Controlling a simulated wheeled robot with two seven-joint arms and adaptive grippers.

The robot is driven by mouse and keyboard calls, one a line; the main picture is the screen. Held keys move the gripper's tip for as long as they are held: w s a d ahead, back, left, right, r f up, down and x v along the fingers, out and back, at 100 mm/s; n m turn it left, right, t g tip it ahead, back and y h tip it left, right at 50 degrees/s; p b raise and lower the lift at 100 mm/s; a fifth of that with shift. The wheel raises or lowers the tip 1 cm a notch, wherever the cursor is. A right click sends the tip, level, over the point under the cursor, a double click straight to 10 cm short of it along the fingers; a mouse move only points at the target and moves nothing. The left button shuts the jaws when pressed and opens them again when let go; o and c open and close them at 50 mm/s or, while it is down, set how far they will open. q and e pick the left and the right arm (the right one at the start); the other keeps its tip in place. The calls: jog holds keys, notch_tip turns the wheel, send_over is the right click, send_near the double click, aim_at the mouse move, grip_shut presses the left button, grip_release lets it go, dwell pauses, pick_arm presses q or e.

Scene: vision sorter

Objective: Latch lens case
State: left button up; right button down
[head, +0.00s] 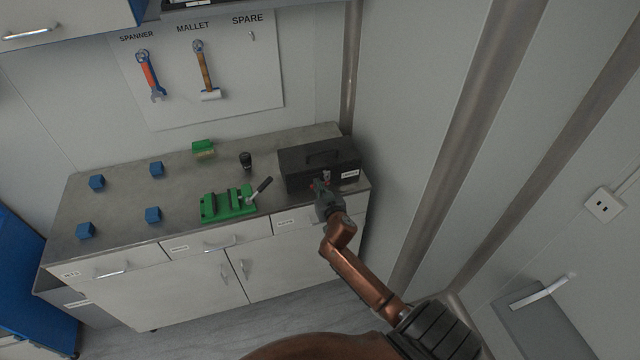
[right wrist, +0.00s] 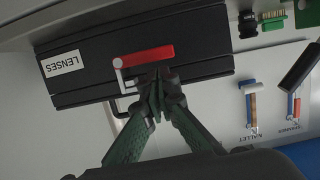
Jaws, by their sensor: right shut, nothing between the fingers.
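The lens case (head: 300,178) is a black box with a top handle and a white label, at the right end of the bench. Its label reads LENSES in the right wrist view, where the case (right wrist: 85,85) fills the upper left. A red latch lever (right wrist: 145,57) with a pale metal link at its left end is on the case front. My right gripper (head: 322,185) is at the case front, fingers together and empty. In the right wrist view its tips (right wrist: 158,73) are at the lever's lower edge; I cannot tell whether they touch. My left gripper is out of view.
A green clamp fixture (head: 228,203) with a dark-handled lever stands left of the case. Several blue cubes, a green brush (head: 203,149) and a small black object (head: 245,160) are on the bench (head: 125,200). A spanner and a mallet hang on the wall board.

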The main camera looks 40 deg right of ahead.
jog(key=s+a+r+p, duration=0.1)
jog(key=s+r, duration=0.1)
jog(key=s, duration=0.2)
jog(key=s+a+r+p, duration=0.1)
jog(key=s+a+r, duration=0.1)
jog(key=s, duration=0.3)
jog(key=shift+a+r, duration=0.3)
jog(key=shift+r, duration=0.55)
jog(key=shift+s, duration=0.1)
